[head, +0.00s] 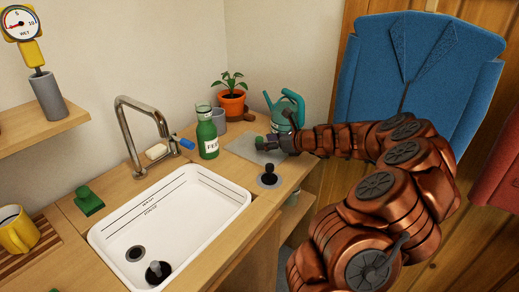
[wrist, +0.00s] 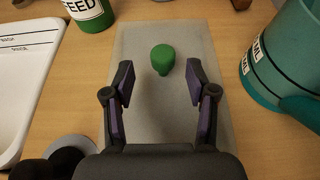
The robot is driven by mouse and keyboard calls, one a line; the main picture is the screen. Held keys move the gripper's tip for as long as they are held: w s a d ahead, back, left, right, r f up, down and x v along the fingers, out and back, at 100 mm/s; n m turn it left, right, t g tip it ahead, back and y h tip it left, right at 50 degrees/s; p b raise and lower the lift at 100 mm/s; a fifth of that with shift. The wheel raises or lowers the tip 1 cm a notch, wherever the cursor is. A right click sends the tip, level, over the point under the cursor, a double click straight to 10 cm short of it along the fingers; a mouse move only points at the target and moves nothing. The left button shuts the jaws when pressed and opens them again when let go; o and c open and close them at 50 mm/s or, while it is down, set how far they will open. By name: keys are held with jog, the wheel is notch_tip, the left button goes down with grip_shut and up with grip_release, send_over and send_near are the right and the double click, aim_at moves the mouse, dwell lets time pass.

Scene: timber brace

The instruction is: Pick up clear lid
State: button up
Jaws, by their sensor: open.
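The clear lid is a flat, see-through greyish rectangular sheet (head: 243,148) lying on the wooden counter right of the sink. In the wrist view the lid (wrist: 140,42) has a rounded green knob (wrist: 162,59) near its middle. My gripper (wrist: 159,84) is open and empty above the lid, with one finger on each side of the knob's near side. The knob sits just ahead, between the fingertips; I cannot tell whether they are level with it. In the head view my gripper (head: 270,143) partly hides the lid.
A green FEED bottle (head: 207,133) stands left of the lid. A teal watering can (head: 287,108) stands close on its right. A potted plant (head: 232,103) is behind. A black-knobbed stopper (head: 269,176) is in front, and the white sink (head: 165,225) lies to the left.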

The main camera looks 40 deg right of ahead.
aim_at(259, 141)
jog(key=shift+r+x, duration=0.2)
jog(key=shift+x, duration=1.7)
jog(key=shift+w+d, duration=0.1)
jog(key=shift+d, duration=0.05)
grip_shut()
